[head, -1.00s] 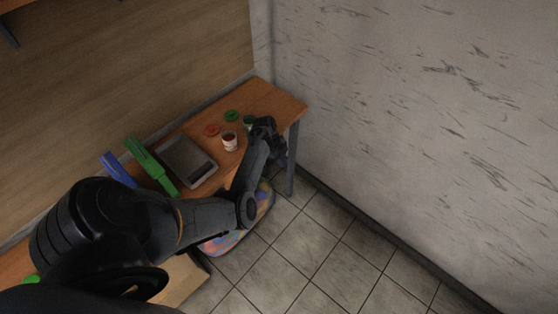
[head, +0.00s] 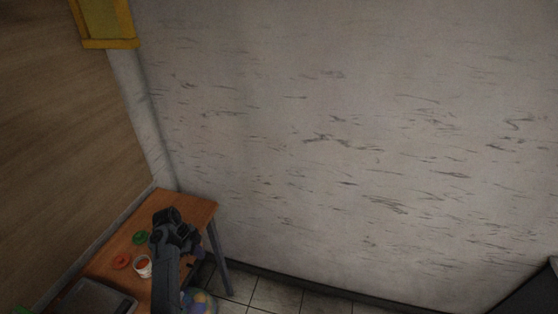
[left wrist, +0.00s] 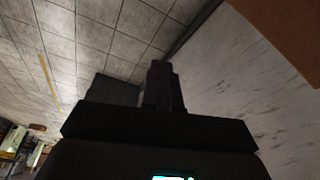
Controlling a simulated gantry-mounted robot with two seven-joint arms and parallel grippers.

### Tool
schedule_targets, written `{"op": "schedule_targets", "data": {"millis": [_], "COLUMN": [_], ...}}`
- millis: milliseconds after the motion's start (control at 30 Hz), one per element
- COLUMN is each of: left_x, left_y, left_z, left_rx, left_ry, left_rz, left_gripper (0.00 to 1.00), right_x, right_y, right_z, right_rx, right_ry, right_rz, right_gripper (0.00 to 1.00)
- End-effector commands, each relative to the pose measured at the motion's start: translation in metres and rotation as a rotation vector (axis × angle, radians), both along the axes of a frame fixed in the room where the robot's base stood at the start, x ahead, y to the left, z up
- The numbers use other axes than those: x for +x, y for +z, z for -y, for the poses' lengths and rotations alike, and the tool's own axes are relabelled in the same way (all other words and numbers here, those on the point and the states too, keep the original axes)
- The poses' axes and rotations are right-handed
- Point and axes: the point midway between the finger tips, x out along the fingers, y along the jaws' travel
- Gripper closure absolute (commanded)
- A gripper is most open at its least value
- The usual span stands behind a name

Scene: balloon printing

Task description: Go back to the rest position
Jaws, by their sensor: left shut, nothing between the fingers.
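My left gripper (head: 176,234) is at the end of my dark arm, over the right end of the wooden table (head: 196,208) in the head view. In the left wrist view its dark fingers (left wrist: 163,86) are together, with nothing between them. Floor tiles and the wall lie beyond them. My right gripper is in neither view.
A white cup with red contents (head: 142,267), a red lid (head: 122,261) and a green lid (head: 140,237) stand beside my left arm. A grey tray (head: 92,300) is at the lower left. A multicoloured object (head: 200,302) is below the table. A scuffed wall (head: 350,140) rises behind.

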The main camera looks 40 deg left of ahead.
Motion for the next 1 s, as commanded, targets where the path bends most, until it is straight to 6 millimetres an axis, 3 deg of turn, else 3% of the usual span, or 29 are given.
{"op": "schedule_targets", "data": {"millis": [200, 333, 467, 500, 700, 967, 1000], "left_x": [-0.03, -0.046, -0.061, -0.068, -0.114, -0.177, -0.174], "left_y": [0.01, 0.021, 0.028, 0.03, 0.042, 0.075, 0.095], "left_z": [-0.003, 0.028, 0.096, 0.122, 0.241, 0.346, 0.344], "left_rx": [0.194, 0.338, 0.4, 0.395, 0.261, 0.024, 0.025], "left_ry": [0.17, 0.306, 0.424, 0.454, 0.585, 0.724, 0.731], "left_rz": [-0.103, -0.113, -0.056, -0.033, 0.032, 0.002, 0.006], "left_gripper": [1.0, 1.0, 1.0, 1.0, 1.0, 1.0, 1.0], "right_x": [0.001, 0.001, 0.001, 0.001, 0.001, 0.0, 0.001], "right_y": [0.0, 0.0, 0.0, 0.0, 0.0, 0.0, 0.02], "right_z": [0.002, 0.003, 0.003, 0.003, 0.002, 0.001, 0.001], "right_rx": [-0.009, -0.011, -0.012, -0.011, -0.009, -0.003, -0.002], "right_ry": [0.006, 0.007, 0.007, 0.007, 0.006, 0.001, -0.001], "right_rz": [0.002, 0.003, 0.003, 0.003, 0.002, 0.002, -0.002], "right_gripper": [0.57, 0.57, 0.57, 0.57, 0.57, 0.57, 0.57]}}
